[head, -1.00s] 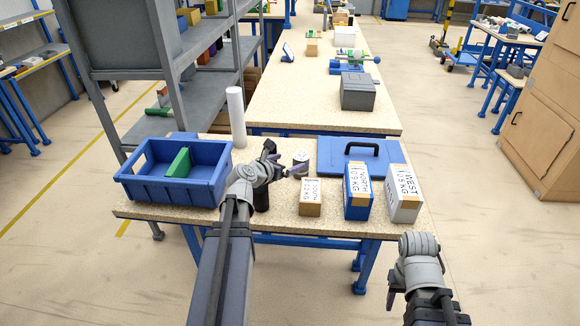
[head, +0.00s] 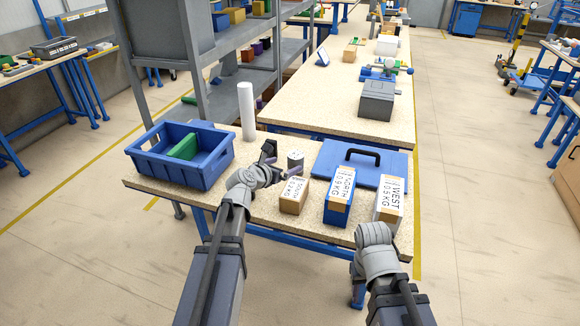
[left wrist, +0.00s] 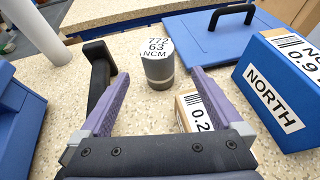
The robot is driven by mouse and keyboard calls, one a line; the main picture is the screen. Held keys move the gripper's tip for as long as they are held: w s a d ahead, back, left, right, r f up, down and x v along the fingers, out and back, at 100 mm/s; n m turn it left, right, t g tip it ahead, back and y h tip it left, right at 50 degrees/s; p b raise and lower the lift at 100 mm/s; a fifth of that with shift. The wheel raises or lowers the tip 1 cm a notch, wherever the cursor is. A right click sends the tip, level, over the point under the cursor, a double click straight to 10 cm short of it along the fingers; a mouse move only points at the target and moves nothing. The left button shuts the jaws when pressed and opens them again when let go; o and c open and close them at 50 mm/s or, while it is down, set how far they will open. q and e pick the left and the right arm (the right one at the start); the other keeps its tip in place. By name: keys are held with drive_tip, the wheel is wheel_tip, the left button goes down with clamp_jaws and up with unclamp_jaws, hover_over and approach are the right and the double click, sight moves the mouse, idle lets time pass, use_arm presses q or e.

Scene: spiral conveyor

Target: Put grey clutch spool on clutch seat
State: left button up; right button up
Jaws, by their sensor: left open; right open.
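The grey clutch spool (head: 295,159) is a short upright cylinder on the near table. In the left wrist view the spool (left wrist: 159,69) has a white top label reading 772 63 NCM. My left gripper (head: 275,161) is just left of it in the head view. In the left wrist view its purple fingers (left wrist: 158,76) are open and spread, with the spool in line with the gap ahead and nothing held. My right gripper (head: 357,292) hangs in front of the table's near edge, mostly hidden by its wrist. I cannot make out the clutch seat with certainty.
A blue bin (head: 207,172) and white cylinder (head: 246,110) are left. A mechanism (head: 386,70) stands on the far table.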

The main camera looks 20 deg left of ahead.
sight(292, 161)
use_arm(q)
drive_tip(key=shift+w+f+b, duration=0.3)
drive_tip(key=shift+w, duration=0.2)
drive_tip(key=shift+b+x, duration=1.15)
drive_tip(key=shift+x, duration=2.25)
drive_tip(key=shift+r, duration=0.2)
drive_tip(key=shift+c, duration=0.4)
clamp_jaws()
